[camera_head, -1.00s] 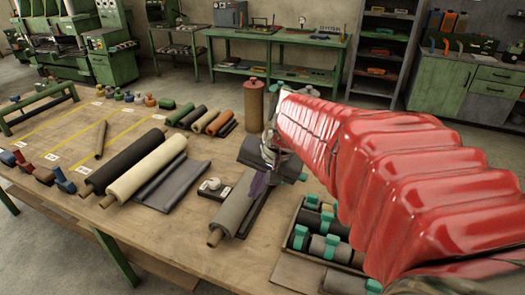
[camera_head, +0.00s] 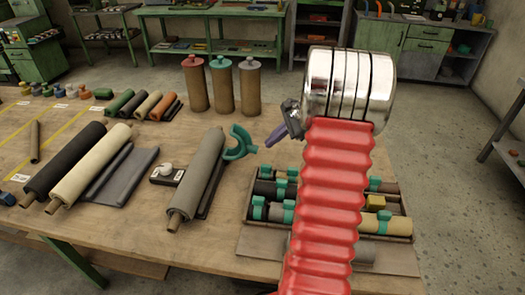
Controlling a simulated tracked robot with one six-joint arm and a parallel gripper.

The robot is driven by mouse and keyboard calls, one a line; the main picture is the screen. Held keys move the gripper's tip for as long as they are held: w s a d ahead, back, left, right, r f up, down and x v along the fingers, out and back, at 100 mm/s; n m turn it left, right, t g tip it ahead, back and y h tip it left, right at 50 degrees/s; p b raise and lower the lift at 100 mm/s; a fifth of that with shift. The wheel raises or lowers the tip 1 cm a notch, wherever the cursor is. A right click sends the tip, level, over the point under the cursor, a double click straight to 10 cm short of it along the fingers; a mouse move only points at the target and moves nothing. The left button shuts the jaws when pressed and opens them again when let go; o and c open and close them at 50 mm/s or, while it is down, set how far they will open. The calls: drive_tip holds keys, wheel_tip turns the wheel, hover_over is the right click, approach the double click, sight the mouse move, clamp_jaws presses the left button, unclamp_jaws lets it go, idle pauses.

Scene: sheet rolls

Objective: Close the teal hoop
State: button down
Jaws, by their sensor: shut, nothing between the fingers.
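The teal hoop (camera_head: 241,145) stands open as a curved C shape at the right side of the far part of a grey roll (camera_head: 200,172). I cannot tell whether part of it passes under the roll. The grey roll lies on a dark stand with a pale core end toward me. My gripper (camera_head: 272,138), with purple fingers, is shut and empty. It is just right of the hoop, with a small gap showing between them in the picture. My red sleeved arm hides part of the table and tray.
A tray (camera_head: 246,212) right of the grey roll holds several rolls with teal clips. Three brown rolls (camera_head: 222,85) stand upright behind the hoop. Black and cream rolls (camera_head: 92,167) lie on the left. A small white knob on a dark block (camera_head: 166,172) sits beside the grey roll.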

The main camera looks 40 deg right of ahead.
drive_tip(key=s+d+f+m, duration=0.1)
drive_tip(key=d+f+m, duration=0.1)
drive_tip(key=d, duration=0.4)
drive_tip(key=shift+s+f+m+t, duration=0.3)
drive_tip(key=shift+f+t, duration=0.1)
drive_tip(key=shift+f, duration=0.35)
drive_tip(key=x, duration=1)
drive_tip(key=shift+w, duration=0.1)
drive_tip(key=shift+w+a+r, duration=0.15)
drive_tip(key=shift+a+r, duration=0.4)
drive_tip(key=shift+r, duration=0.25)
drive_tip(key=shift+w+a+r, duration=0.15)
drive_tip(key=shift+a+r, duration=0.4)
drive_tip(key=shift+r, duration=0.2)
